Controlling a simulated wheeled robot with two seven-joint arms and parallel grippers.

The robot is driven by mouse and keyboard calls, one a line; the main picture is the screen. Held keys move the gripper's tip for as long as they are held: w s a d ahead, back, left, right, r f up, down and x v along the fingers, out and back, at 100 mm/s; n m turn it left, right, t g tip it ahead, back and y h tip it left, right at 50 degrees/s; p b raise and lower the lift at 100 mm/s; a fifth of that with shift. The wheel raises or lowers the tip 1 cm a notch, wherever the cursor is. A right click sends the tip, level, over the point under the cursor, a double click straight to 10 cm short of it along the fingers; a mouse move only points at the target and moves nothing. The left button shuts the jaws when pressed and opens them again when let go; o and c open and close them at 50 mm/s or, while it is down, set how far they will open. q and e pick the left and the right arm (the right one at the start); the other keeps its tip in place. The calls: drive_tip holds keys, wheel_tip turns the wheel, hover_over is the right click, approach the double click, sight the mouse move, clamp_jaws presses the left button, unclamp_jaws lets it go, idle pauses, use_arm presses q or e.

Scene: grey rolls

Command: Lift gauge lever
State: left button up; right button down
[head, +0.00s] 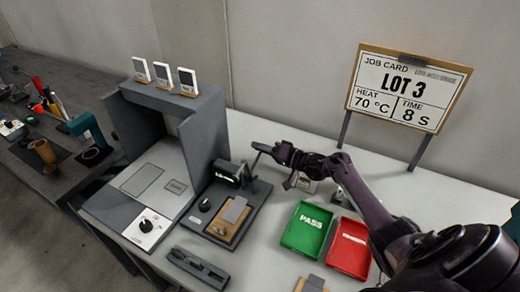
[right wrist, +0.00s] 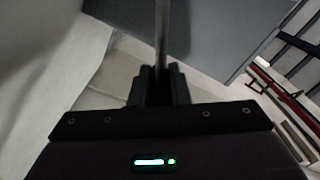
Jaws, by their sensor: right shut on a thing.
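The gauge (head: 228,173) is a dark block with a small lit display, standing on a dark base plate beside the grey press. Its lever (head: 254,162) is a thin dark rod at the gauge's right side. My right gripper (head: 266,148) reaches in from the right and is shut on the lever near its upper end. In the right wrist view the lever (right wrist: 161,35) is a slim grey rod running up from between the closed fingers of my right gripper (right wrist: 159,82). The fingers partly hide the lever. My left gripper is not in view.
A green PASS tray (head: 293,245) and a red tray (head: 362,262) stand under my right arm. The grey press (head: 205,130) is close on the left. A job card (head: 408,88) stands behind.

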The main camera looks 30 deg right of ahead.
drive_tip(key=shift+f, duration=0.1)
idle(0.3)
drive_tip(key=c, duration=1.4)
unclamp_jaws()
drive_tip(key=shift+o, duration=0.2)
drive_tip(key=v, duration=0.8)
drive_tip(key=shift+b, duration=0.35)
drive_tip(key=shift+w, duration=0.1)
